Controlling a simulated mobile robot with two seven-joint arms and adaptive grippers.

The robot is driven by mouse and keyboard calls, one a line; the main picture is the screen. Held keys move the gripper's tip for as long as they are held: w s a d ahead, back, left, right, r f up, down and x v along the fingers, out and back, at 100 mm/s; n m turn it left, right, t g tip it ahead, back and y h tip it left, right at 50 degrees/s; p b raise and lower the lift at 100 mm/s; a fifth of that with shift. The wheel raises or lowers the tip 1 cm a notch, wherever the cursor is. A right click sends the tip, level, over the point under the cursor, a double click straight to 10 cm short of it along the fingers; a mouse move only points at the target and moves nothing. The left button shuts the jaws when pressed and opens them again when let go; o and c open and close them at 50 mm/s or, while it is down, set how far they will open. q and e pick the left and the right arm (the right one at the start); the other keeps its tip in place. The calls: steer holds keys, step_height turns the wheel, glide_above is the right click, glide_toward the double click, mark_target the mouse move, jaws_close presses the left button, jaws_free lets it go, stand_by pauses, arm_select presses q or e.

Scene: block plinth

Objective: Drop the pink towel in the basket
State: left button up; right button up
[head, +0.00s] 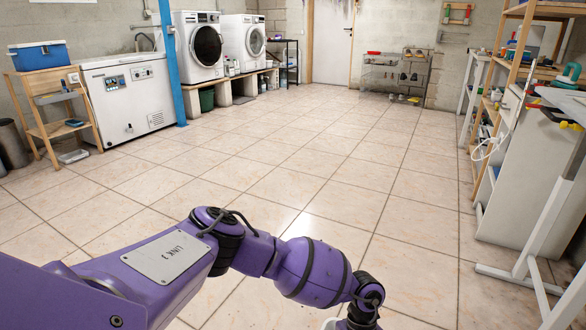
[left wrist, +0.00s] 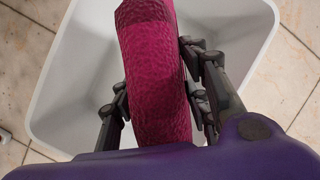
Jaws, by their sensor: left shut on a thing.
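In the left wrist view, the pink towel (left wrist: 155,75) hangs as a thick textured roll between the fingers of my left gripper (left wrist: 160,98). The gripper is shut on it. Behind the towel is a white basket (left wrist: 232,38) with a rounded rectangular rim, and the towel and fingers lie over its opening in the picture. I cannot tell how far above the basket floor the towel is. My right gripper is not in view.
The tiled floor (head: 300,180) is wide and clear. At the back left, a white washer (head: 200,48) and another machine stand on a bench, beside a white chest unit (head: 130,95). Shelves and a workbench (head: 535,160) line the right side. A small rack (head: 395,72) stands at the back.

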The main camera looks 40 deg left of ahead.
arm_select(q)
steer(key=o, duration=1.3)
steer(key=shift+w+r, duration=0.1)
steer(key=v, duration=1.2)
